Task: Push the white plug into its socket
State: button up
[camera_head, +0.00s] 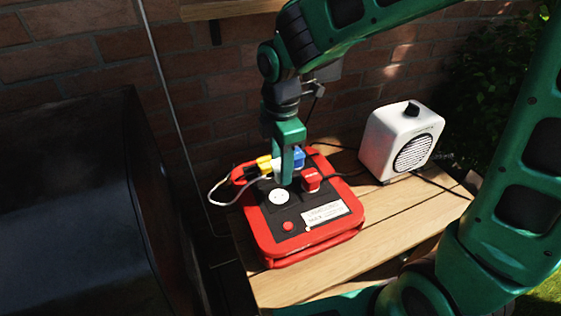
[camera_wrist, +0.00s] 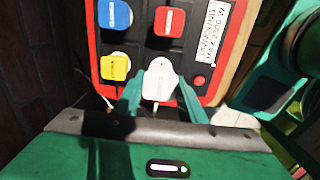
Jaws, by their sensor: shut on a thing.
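My gripper (camera_head: 285,180) points down over the red and black socket board (camera_head: 263,234). It is shut on the white plug (camera_wrist: 160,80), which shows between both fingers in the wrist view. In the head view a finger hides most of the plug. A round white socket face (camera_head: 279,196) shows on the board just in front of the fingertips and looks empty, so the plug appears apart from it. The wrist view hides this socket behind the plug. I cannot tell the exact gap.
Yellow (camera_wrist: 115,66), blue (camera_wrist: 115,14) and red (camera_wrist: 169,21) plugs stand in the neighbouring sockets. A white cable (camera_head: 215,190) loops left of the board. A red button (camera_head: 288,226) is in front. A white speaker-like box (camera_head: 402,141) stands right; a dark bulky object (camera_head: 75,200) is left.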

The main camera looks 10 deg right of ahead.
aim_at(279, 196)
jog(key=shift+a, duration=0.25)
jog(key=shift+a+f, duration=0.1)
jog(key=shift+f, duration=2.8)
jog(key=shift+s, duration=0.2)
jog(key=shift+f, duration=0.55)
jog(key=o, duration=1.1)
